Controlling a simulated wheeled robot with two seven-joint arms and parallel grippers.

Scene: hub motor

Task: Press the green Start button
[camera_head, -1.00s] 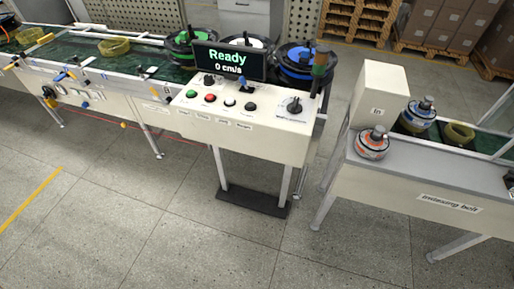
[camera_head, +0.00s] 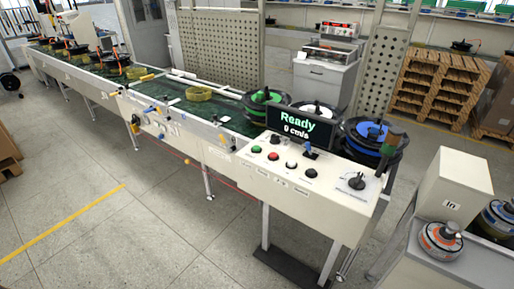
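The green Start button (camera_head: 257,149) is at the left end of the button row on the white control panel (camera_head: 325,205). The display (camera_head: 299,125) behind the buttons reads "Ready" and "0 cm/s". The small labels under the buttons are too small to read. Neither of my grippers shows in the head view.
Green, white and blue spools stand behind the panel. A white bench with an "In" box (camera_head: 452,196) and an orange-banded motor (camera_head: 441,240) is at the right. The floor in front is clear.

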